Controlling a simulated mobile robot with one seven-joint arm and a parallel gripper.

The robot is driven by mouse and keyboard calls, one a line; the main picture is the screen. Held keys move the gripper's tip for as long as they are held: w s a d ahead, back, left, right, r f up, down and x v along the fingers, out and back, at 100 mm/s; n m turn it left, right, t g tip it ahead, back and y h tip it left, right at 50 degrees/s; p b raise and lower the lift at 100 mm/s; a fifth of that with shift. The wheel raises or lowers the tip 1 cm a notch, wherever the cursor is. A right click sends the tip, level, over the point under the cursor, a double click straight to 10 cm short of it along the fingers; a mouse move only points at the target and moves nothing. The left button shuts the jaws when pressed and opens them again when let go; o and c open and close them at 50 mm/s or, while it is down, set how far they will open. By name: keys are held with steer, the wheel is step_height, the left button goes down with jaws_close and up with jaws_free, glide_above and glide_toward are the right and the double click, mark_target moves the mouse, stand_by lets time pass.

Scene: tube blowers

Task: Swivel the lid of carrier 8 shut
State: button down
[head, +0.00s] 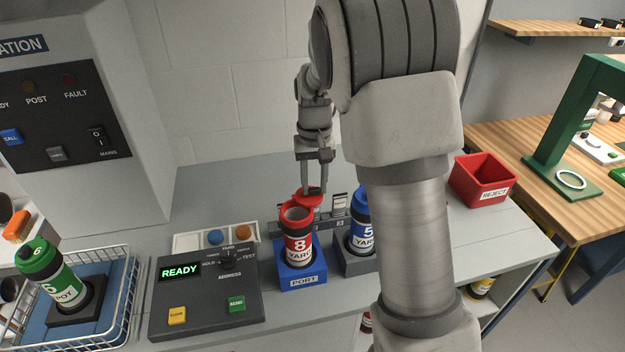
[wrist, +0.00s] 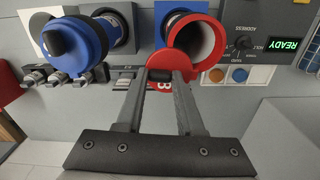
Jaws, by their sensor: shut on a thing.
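Carrier 8 (head: 298,240) is a red and white tube with black bands, labelled "8 YARD", standing upright in the blue port block (head: 302,278). Its red lid (head: 308,200) is swung out to the far side, and the mouth of the tube is open. In the wrist view the open red mouth (wrist: 197,46) shows its hollow inside, with the lid (wrist: 164,90) beside it. My gripper (head: 314,188) is shut on the lid from above; in the wrist view its fingertips (wrist: 160,76) close on a dark part of it, which they partly hide.
Blue carrier 5 (head: 361,229) stands close on the right, partly behind my arm. A control panel (head: 205,290) reading READY lies left of the port. A wire basket (head: 118,283) holds green carrier 6 (head: 52,277). A red reject bin (head: 484,180) stands right.

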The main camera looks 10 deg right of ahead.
mark_target(297, 200)
steer(key=m, duration=0.1)
steer(key=s+m, duration=0.1)
steer(key=m, duration=0.1)
steer(key=s+m, duration=0.1)
steer(key=shift+a+m, duration=0.3)
steer(key=shift+a, duration=0.05)
steer(key=m, duration=0.1)
steer(key=s+a+m+p, duration=0.1)
steer(key=m, duration=0.1)
steer(key=shift+r+m, duration=0.1)
steer(key=shift+m, duration=0.2)
steer(key=shift+s+a+m+p, duration=0.2)
steer(key=shift+a+m+p, duration=0.35)
steer(key=shift+m, duration=0.9)
steer(key=shift+s+a+m+p, duration=0.25)
steer(key=shift+a+m+p, duration=0.35)
steer(key=shift+m, duration=0.8)
steer(key=shift+s+a+m+p, duration=0.2)
steer(key=shift+a+m+p, duration=0.35)
steer(key=shift+m, duration=0.9)
steer(key=shift+d, duration=0.1)
steer(key=c, duration=0.5)
jaws_free()
